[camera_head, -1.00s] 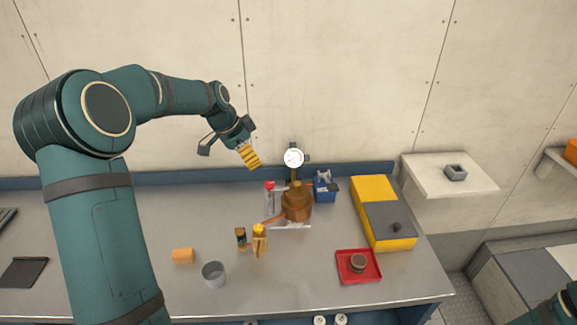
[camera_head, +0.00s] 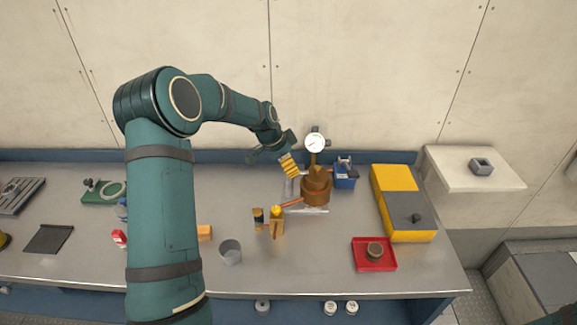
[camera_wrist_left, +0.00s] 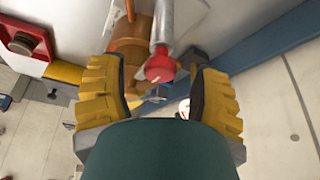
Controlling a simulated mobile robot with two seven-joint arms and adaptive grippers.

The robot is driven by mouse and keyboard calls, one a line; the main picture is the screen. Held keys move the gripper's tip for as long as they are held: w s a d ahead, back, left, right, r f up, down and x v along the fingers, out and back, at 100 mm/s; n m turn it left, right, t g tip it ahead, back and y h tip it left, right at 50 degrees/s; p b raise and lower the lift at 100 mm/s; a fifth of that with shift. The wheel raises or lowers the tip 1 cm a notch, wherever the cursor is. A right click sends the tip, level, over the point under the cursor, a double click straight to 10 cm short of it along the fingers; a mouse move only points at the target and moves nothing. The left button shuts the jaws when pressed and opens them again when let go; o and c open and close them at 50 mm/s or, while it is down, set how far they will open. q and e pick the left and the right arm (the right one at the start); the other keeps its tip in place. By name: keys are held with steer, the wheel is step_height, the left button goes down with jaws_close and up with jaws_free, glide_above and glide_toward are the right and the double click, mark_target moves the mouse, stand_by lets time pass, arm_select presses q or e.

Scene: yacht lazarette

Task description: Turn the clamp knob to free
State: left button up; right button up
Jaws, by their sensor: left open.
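The red clamp knob (camera_wrist_left: 159,66) shows in the left wrist view, on the end of a light grey rod. In the head view my left gripper hides it. The brass fixture (camera_head: 316,187) with a round white gauge (camera_head: 315,143) stands on the bench. My left gripper (camera_head: 287,164) is above the bench, just left of the fixture. In the wrist view its yellow-padded fingers (camera_wrist_left: 160,92) are spread on either side of the knob, with gaps showing. It holds nothing. My right gripper is not in view.
A blue container (camera_head: 345,178) stands right of the fixture. A yellow and grey case (camera_head: 395,179) and a red tray (camera_head: 361,263) are farther right. A yellow-topped object (camera_head: 277,222) and a grey cup (camera_head: 230,252) stand in front. The wall is close behind.

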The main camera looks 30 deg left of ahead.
arm_select(q)
steer(key=shift+w+d+f, duration=0.1)
steer(key=shift+f, duration=0.15)
jaws_close()
